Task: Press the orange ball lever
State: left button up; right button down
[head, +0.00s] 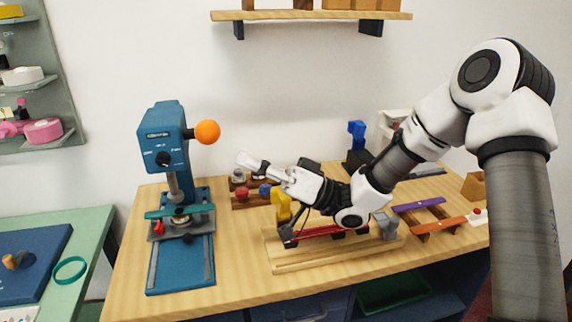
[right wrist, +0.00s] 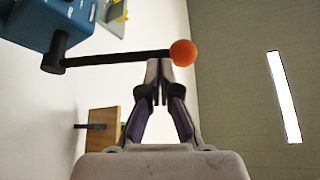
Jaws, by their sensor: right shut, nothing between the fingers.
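The orange ball (head: 207,131) sits at the end of the lever on the blue press (head: 165,140), on the left part of the wooden counter. In the right wrist view the orange ball (right wrist: 183,52) ends a black lever rod (right wrist: 115,58) that runs out level from the blue press body (right wrist: 45,20). My right gripper (head: 243,159) is below and right of the ball in the head view, with a gap between them. In the right wrist view its fingertips (right wrist: 160,70) are together and empty, appearing just under the ball end. My left gripper is not in view.
A wooden rack with small coloured pieces (head: 242,192) stands behind the counter's middle. A wooden tray (head: 300,262) lies below my right forearm. A wall shelf (head: 310,15) hangs above. A green table (head: 95,225) is at the left. The wall space around the ball is clear.

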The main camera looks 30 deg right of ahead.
jog(key=v, duration=0.6)
jog(key=shift+d, duration=0.35)
jog(key=shift+f, duration=0.1)
